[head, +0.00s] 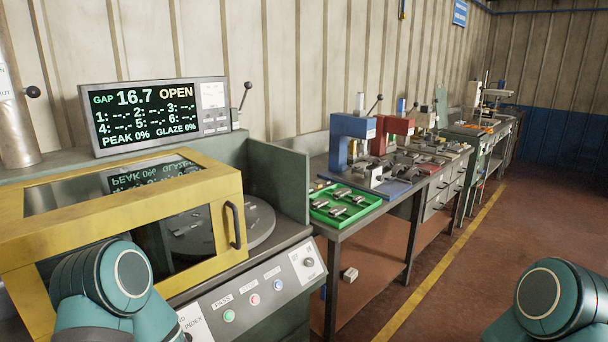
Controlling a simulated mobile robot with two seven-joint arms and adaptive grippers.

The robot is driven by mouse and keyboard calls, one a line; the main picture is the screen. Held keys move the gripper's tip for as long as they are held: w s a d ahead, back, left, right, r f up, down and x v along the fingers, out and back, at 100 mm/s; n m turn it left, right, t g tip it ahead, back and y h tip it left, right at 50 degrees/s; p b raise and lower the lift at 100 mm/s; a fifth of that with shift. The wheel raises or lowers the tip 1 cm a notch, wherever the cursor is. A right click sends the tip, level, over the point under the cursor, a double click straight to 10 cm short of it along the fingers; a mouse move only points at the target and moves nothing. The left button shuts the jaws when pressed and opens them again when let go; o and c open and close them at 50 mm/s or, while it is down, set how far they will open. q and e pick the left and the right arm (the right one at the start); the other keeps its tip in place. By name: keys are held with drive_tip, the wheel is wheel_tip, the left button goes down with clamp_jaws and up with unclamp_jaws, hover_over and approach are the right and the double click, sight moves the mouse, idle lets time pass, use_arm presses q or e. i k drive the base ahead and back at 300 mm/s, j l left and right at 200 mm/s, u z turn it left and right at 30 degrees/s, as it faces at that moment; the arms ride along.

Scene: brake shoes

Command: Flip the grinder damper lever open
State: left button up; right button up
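At the left edge a metal duct pipe (18,130) rises behind the grinder. A short lever with a black ball knob (32,91) sticks out from it to the right, roughly level; it looks like the damper lever. A second black-knobbed lever (247,87) stands tilted up beside the display. The grinder has a yellow-framed clear hood (225,190) with a black handle, lowered over a round grey table (262,222). Rounded teal links of my two arms show at the bottom left and bottom right. Both grippers are out of the picture.
The display (155,112) reads gap 16.7 and OPEN. The front panel (262,290) has several buttons and a knob. A green tray of metal parts (318,214) sits on the bench to the right, with blue (340,150) and red (380,135) presses behind. Floor on the right is clear.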

sight(32, 92)
drive_tip(key=u, duration=1.55)
drive_tip(key=k+l+z, duration=0.1)
drive_tip(key=z, duration=0.4)
